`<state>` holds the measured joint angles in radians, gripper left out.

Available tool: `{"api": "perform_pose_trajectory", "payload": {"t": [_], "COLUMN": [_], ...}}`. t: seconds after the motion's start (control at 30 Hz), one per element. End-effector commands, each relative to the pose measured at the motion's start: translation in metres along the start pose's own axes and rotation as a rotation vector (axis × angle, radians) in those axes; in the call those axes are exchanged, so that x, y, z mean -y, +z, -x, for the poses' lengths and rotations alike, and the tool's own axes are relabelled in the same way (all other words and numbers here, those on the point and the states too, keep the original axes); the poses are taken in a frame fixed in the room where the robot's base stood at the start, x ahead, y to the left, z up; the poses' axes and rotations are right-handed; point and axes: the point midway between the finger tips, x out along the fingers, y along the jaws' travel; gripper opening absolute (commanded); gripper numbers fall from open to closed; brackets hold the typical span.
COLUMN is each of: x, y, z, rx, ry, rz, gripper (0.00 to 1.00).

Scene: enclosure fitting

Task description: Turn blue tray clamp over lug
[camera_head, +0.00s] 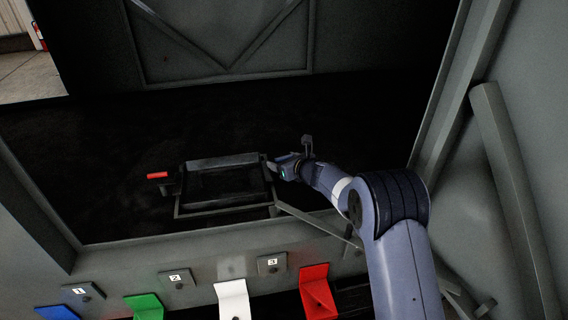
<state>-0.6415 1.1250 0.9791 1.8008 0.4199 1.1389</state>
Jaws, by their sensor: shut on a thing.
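A dark tray (222,163) sits in a frame inside the black opening, in the middle left of the head view. My gripper (273,168) is at the tray's right edge, reaching in from the right. It is shut on a small part there, which appears to be the blue tray clamp. The jaws and the dark surroundings mostly hide this clamp, and I cannot make out its colour or its angle. The lug cannot be made out either. A red handle (157,175) sticks out at the tray's left side, apart from my gripper.
Along the front ledge stand a blue plate (57,313), a green plate (144,306), a white plate (233,299) and a red plate (318,292), with numbered tags behind. A grey wall and post (515,190) stand at the right. The opening behind the tray looks clear.

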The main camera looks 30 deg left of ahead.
Motion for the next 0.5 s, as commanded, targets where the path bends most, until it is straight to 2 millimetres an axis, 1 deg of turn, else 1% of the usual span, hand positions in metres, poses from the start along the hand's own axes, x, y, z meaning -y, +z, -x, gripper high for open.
{"api": "perform_pose_trajectory", "payload": {"t": [0.1, 0.5], "x": [0.0013, 0.0019], "y": [-0.0039, -0.0011], "z": [-0.002, -0.0001], "rx": [0.005, 0.005], "ry": [-0.047, -0.179], "rz": [-0.016, -0.073], "gripper": [0.45, 0.45]}}
